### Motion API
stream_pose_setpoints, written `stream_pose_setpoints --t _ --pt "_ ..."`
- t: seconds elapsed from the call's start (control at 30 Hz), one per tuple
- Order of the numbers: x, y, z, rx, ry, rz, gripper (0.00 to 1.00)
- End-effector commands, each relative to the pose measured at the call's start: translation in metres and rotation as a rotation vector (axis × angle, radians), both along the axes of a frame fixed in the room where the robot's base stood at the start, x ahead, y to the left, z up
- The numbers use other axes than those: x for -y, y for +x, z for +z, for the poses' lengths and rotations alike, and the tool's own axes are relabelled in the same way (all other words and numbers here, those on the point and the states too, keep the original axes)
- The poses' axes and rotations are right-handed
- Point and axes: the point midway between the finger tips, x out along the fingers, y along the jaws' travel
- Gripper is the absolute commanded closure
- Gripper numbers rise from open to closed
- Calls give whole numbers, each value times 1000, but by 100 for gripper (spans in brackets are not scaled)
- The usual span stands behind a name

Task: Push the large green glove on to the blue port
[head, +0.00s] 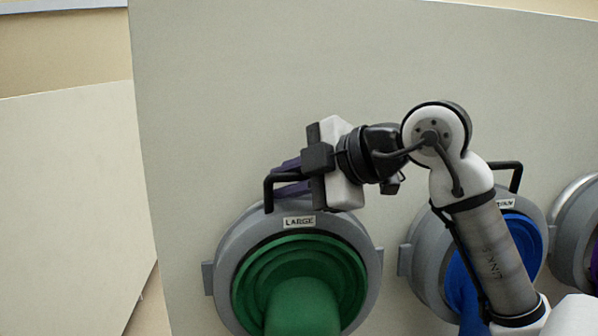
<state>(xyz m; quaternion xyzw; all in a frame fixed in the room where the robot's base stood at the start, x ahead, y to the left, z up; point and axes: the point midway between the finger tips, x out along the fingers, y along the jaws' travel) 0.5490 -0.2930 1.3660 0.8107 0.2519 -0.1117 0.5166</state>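The large green glove (303,300) hangs in a round grey ring (228,262) marked LARGE, at the lower middle of the head view. A black handle (268,194) stands on top of this ring. My gripper (288,178) is at this handle, with purple fingers above and below its bar. I cannot tell whether they press on it. The blue port (520,243) is to the right, a blue round piece in a grey ring (424,262) with its own black handle (517,176). My arm hides its middle and part of its label.
Another grey ring (566,215) with a dark purple inside is cut off at the right edge. All rings stand against a large pale panel (230,90), bare above them. A pale board (70,200) is at the left.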

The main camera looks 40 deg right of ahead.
Motion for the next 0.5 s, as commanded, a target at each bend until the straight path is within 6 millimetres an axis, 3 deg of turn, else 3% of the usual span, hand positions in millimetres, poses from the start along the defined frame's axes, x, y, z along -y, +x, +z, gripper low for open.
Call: stream_pose_setpoints --t 0.17,0.3,0.5 --pt "0 0 0 0 0 0 82" --pt "0 0 0 -1 0 0 99" --pt "0 0 0 -1 1 0 100"
